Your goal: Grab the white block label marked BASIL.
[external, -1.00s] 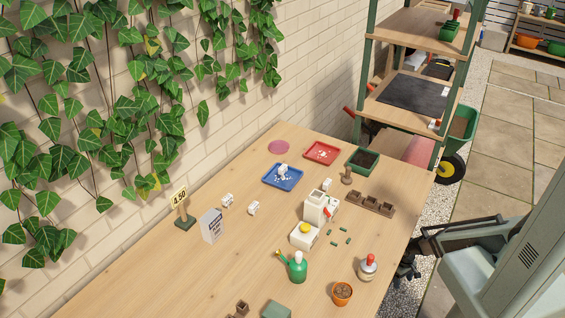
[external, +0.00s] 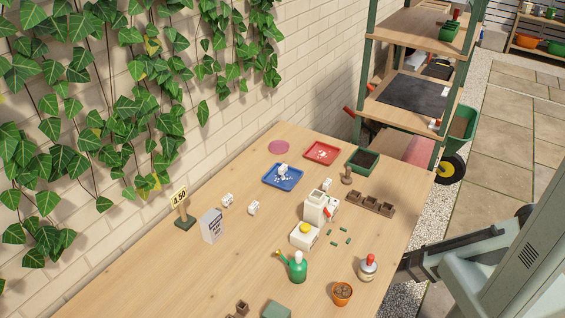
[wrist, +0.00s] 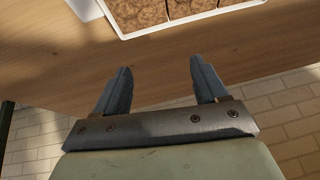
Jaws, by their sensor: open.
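Several small white blocks with dark marks show in the external view. Two lie on the bare table, a left one (external: 227,200) and a right one (external: 253,208). Another white block (external: 282,170) stands on the blue tray (external: 269,182), and one more (external: 327,184) stands behind the white carton. The lettering is too small to read, so I cannot tell which is marked BASIL. My gripper (wrist: 160,80) is open and empty in the wrist view, over the table's edge and away from these blocks. Its fingers cannot be made out in the external view.
A white carton (external: 314,207), a yellow-topped white box (external: 303,237), a green watering bottle (external: 298,267) and a terracotta pot (external: 342,292) stand toward my arm. A grey-white box (external: 211,226) stands left. The wrist view shows a white-rimmed tray (wrist: 205,17) with brown cells.

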